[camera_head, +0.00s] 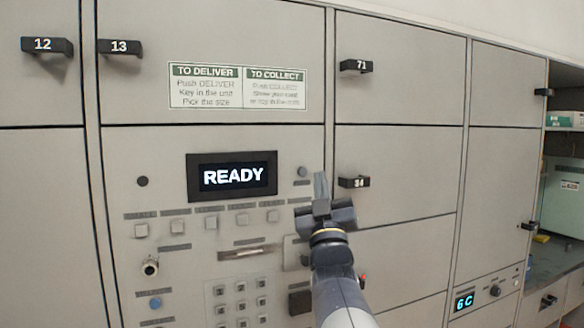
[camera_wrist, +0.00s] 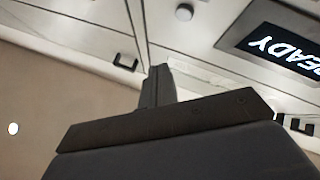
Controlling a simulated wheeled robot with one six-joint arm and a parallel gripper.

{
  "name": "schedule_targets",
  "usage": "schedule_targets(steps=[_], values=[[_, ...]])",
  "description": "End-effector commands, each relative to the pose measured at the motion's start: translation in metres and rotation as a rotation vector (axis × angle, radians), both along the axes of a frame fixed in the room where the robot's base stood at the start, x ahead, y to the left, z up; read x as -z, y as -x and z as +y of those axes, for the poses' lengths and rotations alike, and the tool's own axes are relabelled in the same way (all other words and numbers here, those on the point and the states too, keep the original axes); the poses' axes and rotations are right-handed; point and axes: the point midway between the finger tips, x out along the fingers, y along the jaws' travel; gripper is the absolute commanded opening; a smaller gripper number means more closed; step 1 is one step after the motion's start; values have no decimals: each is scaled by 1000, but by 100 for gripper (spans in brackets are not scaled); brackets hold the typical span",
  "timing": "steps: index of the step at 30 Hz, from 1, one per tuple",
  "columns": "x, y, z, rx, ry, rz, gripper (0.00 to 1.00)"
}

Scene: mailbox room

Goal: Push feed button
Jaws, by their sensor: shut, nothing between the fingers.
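The control panel has a black screen (camera_head: 232,176) reading READY. Below it is a row of several small square pale buttons (camera_head: 211,222) with labels too small to read, so I cannot tell which one is the feed button. My gripper (camera_head: 320,183) is shut and empty, in front of the panel's right edge, right of the screen and of the button row. Its shut fingers show in the wrist view (camera_wrist: 157,85). My arm hides part of the panel's lower right.
A round knob (camera_head: 302,171) is just left of my fingertips. A keypad (camera_head: 240,303) and a slot (camera_head: 254,252) lie below the buttons. An open shelf bay (camera_head: 565,190) is at far right.

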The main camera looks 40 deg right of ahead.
Motion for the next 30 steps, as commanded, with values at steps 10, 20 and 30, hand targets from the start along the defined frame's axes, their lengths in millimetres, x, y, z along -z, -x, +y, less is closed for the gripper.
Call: schedule_targets(steps=[10,20,30], values=[[1,-43,-10,-2,0,0,0],[0,-52,-13,0,0,-2,0],[0,-52,-12,0,1,-1,0]])
